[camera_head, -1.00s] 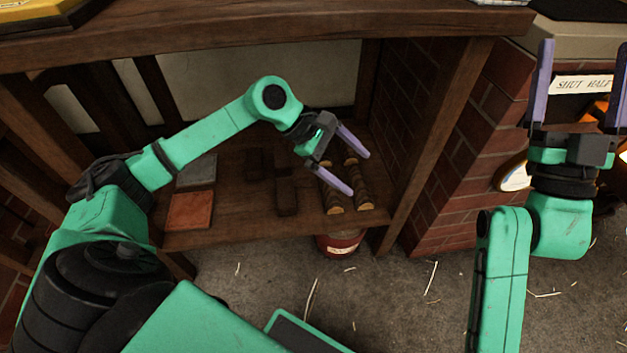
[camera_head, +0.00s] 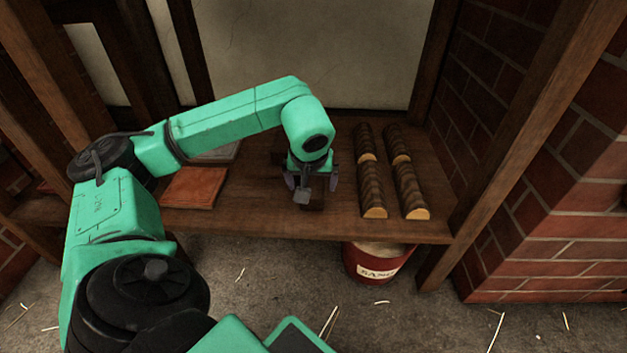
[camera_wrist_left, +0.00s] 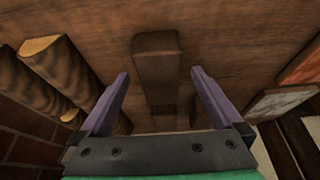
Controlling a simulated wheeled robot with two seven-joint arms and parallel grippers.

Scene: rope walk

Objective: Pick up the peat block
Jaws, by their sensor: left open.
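A dark brown peat block (camera_head: 316,205) lies on the wooden shelf, mostly hidden beneath my left gripper (camera_head: 312,182) in the head view. In the left wrist view the peat block (camera_wrist_left: 156,64) shows between the two purple fingers of my left gripper (camera_wrist_left: 158,74). The gripper is open, with a gap on both sides of the block. Another dark block (camera_wrist_left: 163,119) sits behind it, partly hidden by the gripper body. My right gripper is out of view.
Ridged brown rolls with pale ends (camera_head: 371,190) lie right of the gripper. An orange-red slab (camera_head: 193,188) and a grey slab (camera_head: 222,153) lie left. A wooden post (camera_head: 520,150) and brick wall bound the right. A red bucket (camera_head: 370,266) stands below the shelf (camera_head: 260,225).

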